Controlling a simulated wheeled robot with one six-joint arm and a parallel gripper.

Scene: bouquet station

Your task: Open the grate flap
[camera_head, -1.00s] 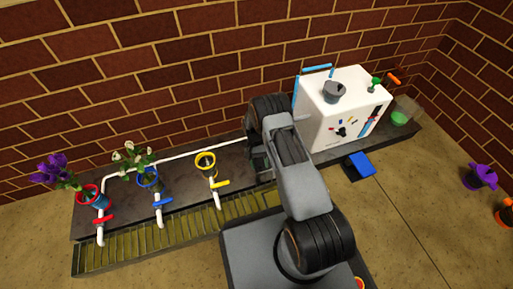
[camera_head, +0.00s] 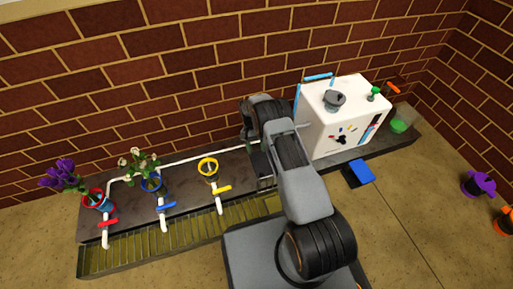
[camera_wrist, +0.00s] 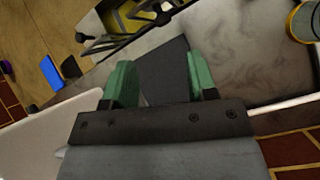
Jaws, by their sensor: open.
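The slatted grate (camera_head: 180,232) runs along the front edge of the dark counter in the head view. Its right end is hidden behind my arm. In the wrist view, a dark barred piece (camera_wrist: 112,42), which looks like the grate flap, lies at top centre-left beside a yellow-edged opening. I cannot tell its exact angle. My gripper (camera_wrist: 160,80) has two green fingers spread apart with no object held between them. It hangs over the counter, and the barred piece is beyond its fingertips. In the head view the gripper is mostly hidden by my arm.
A white box (camera_head: 335,125) stands on the counter to the right. A blue pedal (camera_head: 360,173) is on the floor in front of it. White pipes with red, blue and yellow (camera_head: 222,189) valves cross the counter's front.

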